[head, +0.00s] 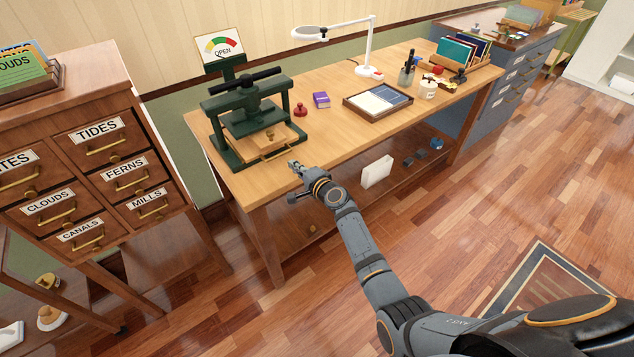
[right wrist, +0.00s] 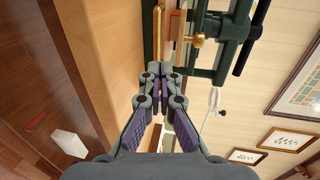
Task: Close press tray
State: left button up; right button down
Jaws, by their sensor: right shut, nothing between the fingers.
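The dark green press (head: 240,118) stands on the left end of the wooden workbench. Its wooden tray (head: 284,136) sticks out at the front, with a brass bar handle (head: 277,153) along its front edge. My right gripper (head: 294,165) is shut and empty, just in front of the tray by the bench's front edge. In the right wrist view, its closed fingertips (right wrist: 160,69) point at the brass handle (right wrist: 157,22); I cannot tell whether they touch. My left gripper is not in view.
On the bench (head: 335,130) are a red stamp (head: 300,110), a purple book (head: 321,100), a framed tray (head: 378,102) and a white lamp (head: 366,50). A labeled drawer cabinet (head: 95,140) stands at left. The floor in front of the bench is mostly clear.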

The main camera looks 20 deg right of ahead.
jog(key=v, duration=0.7)
jog(key=s+d+f+n+g+h, duration=0.1)
jog(key=s+d+f+n+g, duration=0.1)
jog(key=s+f, duration=0.65)
jog(key=s+d+f+n+g+h+p, duration=0.1)
jog(key=s+d+f+n+g+h, duration=0.2)
jog(key=f, duration=1)
jog(key=s+d+f+n+g, duration=0.1)
jog(key=s+f+g, duration=0.1)
jog(key=s+f, duration=0.75)
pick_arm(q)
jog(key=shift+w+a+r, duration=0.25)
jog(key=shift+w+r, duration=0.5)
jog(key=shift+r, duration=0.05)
pick_arm(e)
jog(key=s+d+f+n+g, duration=0.2)
jog(key=s+f, duration=0.3)
jog(key=s, duration=0.5)
jog(key=s+d+f+n+g+h, duration=0.1)
jog(key=s+f, duration=0.4)
jog(key=s, duration=0.5)
jog(key=s+d+f+n+g+h, duration=0.1)
jog(key=s+d+f+n+g, duration=0.2)
jog(key=s, duration=0.8)
notch_tip(320, 180, down, 2)
jog(key=shift+d+f+n+g, duration=0.15)
jog(key=shift+d+n+g, duration=0.25)
jog(key=shift+n, duration=0.8)
